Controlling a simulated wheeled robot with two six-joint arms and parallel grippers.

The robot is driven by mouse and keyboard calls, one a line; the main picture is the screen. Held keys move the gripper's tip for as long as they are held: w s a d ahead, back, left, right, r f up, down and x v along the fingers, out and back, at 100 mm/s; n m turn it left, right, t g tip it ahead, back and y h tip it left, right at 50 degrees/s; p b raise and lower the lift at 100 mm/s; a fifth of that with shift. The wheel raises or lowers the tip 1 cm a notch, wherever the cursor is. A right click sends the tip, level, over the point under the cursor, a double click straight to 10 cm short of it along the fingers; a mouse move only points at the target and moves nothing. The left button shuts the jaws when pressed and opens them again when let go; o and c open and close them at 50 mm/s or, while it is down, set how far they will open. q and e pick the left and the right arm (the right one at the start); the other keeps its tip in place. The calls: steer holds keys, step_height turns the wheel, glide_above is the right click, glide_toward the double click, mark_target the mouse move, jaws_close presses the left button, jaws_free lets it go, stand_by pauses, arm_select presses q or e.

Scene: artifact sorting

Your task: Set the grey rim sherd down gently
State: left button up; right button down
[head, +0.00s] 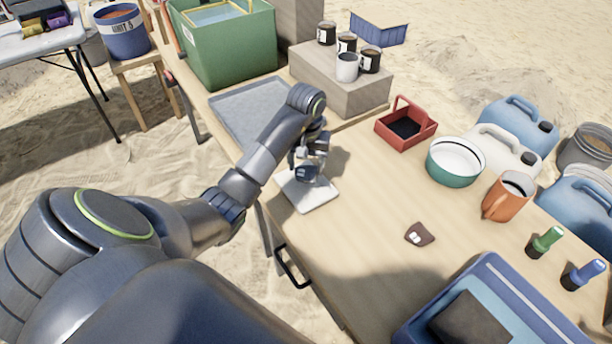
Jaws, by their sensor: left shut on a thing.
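My left gripper (309,174) points down over a pale flat square pad (318,197) near the table's left edge. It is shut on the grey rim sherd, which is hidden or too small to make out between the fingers. I cannot tell whether the sherd touches the pad. My right gripper is not in view.
A brown sherd with white marks (419,235) lies on the wooden table (365,205). A grey tray (237,108) lies behind my arm, near a green tub (232,50). A red carrier (406,128), white-and-green bowl (455,162) and orange mug (506,199) stand right. The table's middle is mostly clear.

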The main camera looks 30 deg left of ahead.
mark_target(306, 171)
arm_select(q)
step_height(306, 171, down, 3)
steer(key=shift+r, duration=0.1)
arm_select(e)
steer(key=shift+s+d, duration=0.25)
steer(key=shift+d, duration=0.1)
arm_select(q)
steer(key=shift+f, duration=0.25)
steer(key=o, duration=1)
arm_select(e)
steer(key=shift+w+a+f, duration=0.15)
arm_select(q)
steer(key=shift+r, duration=0.1)
